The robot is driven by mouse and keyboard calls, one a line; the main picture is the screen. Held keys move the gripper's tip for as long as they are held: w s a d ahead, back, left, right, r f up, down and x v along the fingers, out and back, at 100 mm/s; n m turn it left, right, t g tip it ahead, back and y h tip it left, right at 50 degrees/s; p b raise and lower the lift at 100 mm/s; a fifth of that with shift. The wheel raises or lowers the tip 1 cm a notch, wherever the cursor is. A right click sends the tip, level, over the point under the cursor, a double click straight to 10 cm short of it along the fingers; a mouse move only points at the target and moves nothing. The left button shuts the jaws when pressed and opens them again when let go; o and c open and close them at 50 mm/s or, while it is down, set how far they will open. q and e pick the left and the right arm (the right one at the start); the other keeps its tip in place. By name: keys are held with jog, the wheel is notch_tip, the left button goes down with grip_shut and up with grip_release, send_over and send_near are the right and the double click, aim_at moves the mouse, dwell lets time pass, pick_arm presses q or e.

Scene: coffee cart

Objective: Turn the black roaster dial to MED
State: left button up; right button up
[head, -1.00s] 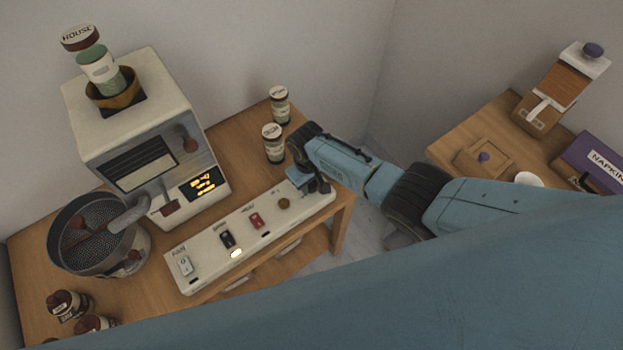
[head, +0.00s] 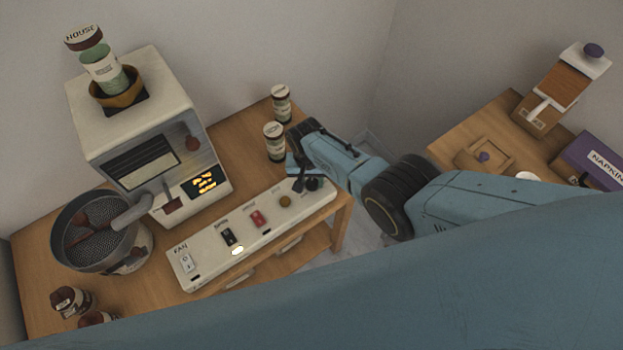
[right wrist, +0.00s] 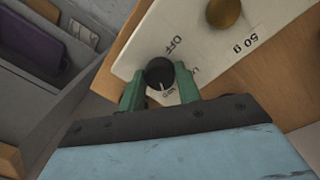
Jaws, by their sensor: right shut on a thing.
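The black roaster dial (right wrist: 160,73) sits at the right end of the white control panel (head: 210,249). In the right wrist view my right gripper (right wrist: 159,82) has its green fingers on both sides of the dial, shut on it. The dial's white pointer line faces toward the gripper, at a small label that looks like MED. An OFF label is on the opposite side, and a label between them is partly hidden by a finger. In the head view my right gripper (head: 307,182) reaches the panel from the right. My left gripper is not in view.
A brass knob (head: 285,201), a red switch (head: 258,218) and a black switch (head: 228,237) sit left of the dial. The roaster (head: 150,140) stands behind the panel. Two canisters (head: 281,104) (head: 274,142) stand close behind my right gripper.

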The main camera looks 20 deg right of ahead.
aim_at(308, 183)
dwell(0.5)
jog(key=o, duration=1)
jog(key=shift+c, duration=0.2)
notch_tip(308, 183, up, 13)
jog(key=p, duration=0.5)
jog(key=shift+a+r+p, duration=0.2)
jog(key=shift+a+p, duration=0.15)
jog(key=shift+a, duration=0.05)
jog(key=shift+w, duration=0.15)
